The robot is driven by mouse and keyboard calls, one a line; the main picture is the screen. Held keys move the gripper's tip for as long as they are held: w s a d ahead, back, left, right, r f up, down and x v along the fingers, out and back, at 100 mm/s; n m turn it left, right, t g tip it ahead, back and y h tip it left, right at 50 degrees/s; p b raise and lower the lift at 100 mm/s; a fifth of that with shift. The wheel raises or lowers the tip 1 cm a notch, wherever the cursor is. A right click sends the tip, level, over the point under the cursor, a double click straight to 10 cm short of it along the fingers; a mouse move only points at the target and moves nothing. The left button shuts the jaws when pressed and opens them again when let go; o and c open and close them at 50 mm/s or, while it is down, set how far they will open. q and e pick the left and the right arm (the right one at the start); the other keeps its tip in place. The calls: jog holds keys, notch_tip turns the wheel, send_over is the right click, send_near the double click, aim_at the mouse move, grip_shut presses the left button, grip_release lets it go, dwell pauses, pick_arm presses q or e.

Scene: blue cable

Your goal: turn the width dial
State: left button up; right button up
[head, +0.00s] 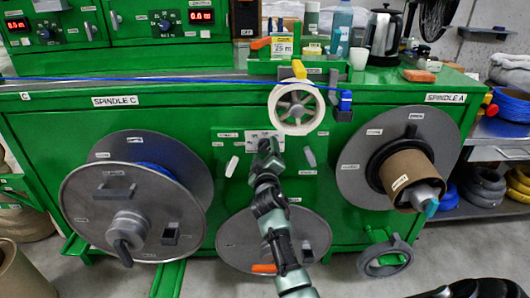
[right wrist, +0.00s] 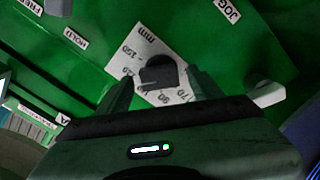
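The width dial is a dark knob (right wrist: 158,75) on a white scale plate (right wrist: 128,50) marked in mm, on the green machine front. In the head view the scale plate (head: 252,135) shows just above my right gripper (head: 267,147), which hides most of the knob. In the right wrist view my right gripper (right wrist: 161,88) is open, with one finger on each side of the knob. Narrow gaps show between the fingers and the knob, and I cannot tell how deep the fingers reach. My left gripper is not in view.
A white lever (right wrist: 268,93) stands close to the right finger in the wrist view. A white tape roll (head: 297,107) sits above the dial. Spindle C's large reel (head: 85,215) is at left, spindle A's (head: 360,150) at right, and a grey disc (head: 235,235) below.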

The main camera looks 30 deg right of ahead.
jog(key=shift+s+a, duration=0.1)
pick_arm(q)
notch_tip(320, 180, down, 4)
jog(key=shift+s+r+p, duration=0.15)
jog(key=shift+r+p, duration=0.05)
jog(key=shift+p, duration=0.3)
pick_arm(e)
jog(key=v, duration=0.7)
jog(key=shift+s, duration=0.3)
jog(key=shift+a, duration=0.1)
